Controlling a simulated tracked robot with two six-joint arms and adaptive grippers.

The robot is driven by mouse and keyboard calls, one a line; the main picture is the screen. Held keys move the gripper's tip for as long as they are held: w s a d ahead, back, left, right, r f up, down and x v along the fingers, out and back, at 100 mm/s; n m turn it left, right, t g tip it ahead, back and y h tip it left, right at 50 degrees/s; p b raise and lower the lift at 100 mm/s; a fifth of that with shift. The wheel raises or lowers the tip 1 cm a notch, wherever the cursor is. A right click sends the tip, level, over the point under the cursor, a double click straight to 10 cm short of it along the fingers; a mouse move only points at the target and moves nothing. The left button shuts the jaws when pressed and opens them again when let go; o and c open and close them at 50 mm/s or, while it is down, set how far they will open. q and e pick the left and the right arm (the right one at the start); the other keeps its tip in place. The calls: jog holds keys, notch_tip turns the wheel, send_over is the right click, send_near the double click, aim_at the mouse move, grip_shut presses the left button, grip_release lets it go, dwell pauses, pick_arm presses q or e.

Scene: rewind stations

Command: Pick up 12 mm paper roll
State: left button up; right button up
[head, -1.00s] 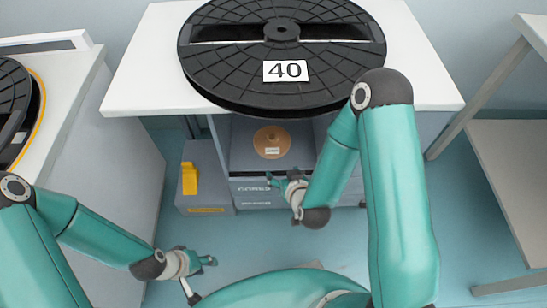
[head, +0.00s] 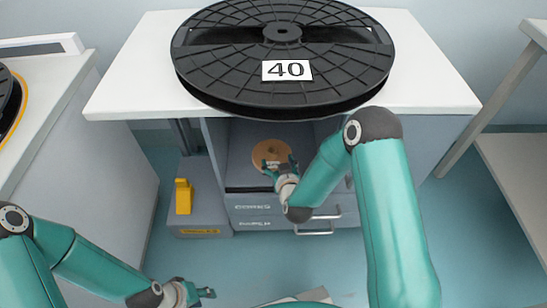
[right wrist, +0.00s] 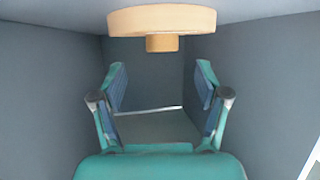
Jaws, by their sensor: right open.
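A tan paper roll (head: 268,147), a flat disc, lies in the open compartment under the table with the big black reel. Its width cannot be read. My right gripper (head: 279,162) is open and empty at the roll's front edge, overlapping its lower right part in the head view. In the right wrist view the roll (right wrist: 160,19) shows at the top with a small round core piece, beyond the spread fingers (right wrist: 161,70) and not between them. My left gripper (head: 205,292) hangs low at the bottom left, away from the roll; its jaw state is unclear.
The black reel labelled 40 (head: 285,95) overhangs the compartment from the white tabletop (head: 135,85). Drawers (head: 252,208) with a metal handle sit below. A grey box with a yellow part (head: 183,197) stands left. Compartment walls (right wrist: 50,90) flank my right gripper closely.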

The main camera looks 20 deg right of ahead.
aim_at(273, 155)
jog(key=b+x, duration=0.1)
jog(key=x, duration=0.4)
jog(key=shift+a+f+b, duration=0.15)
jog(key=shift+f+b, duration=0.2)
jog(key=shift+w, duration=0.4)
jog(key=c, duration=1.4)
